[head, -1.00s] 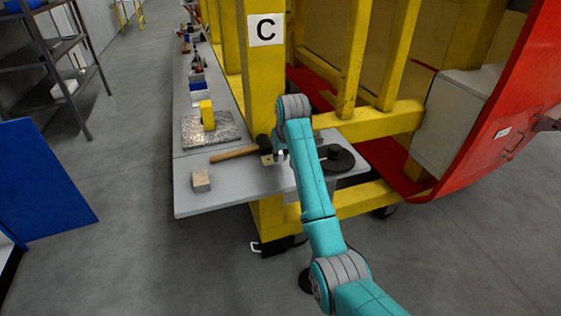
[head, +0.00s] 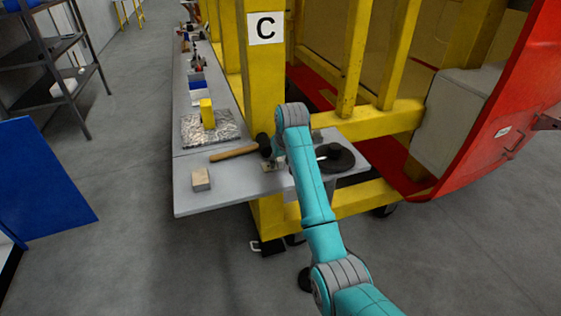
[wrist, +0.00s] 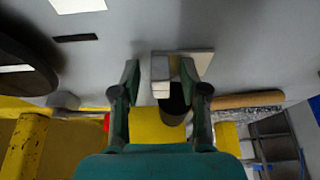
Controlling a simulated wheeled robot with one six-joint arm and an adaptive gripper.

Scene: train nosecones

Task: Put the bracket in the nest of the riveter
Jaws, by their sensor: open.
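The small pale bracket (wrist: 162,74) is at the fingertips of my gripper in the wrist view. My gripper (wrist: 158,70) is open, with one finger left of the bracket and the other overlapping its right part. I cannot tell whether either finger touches it. In the head view a small pale piece, which looks like the bracket (head: 268,166), lies on the bench beside the hammer head; my arm hides most of the gripper there. A dark round base (head: 336,158) stands right of my arm and may belong to the riveter. No nest can be made out clearly.
A hammer (head: 235,153) lies close to the bracket, its dark head near my gripper. A wooden block (head: 201,180) sits at the bench's front left. A yellow device (head: 207,115) stands on a foil-like mat. A yellow post (head: 262,80) rises behind my wrist.

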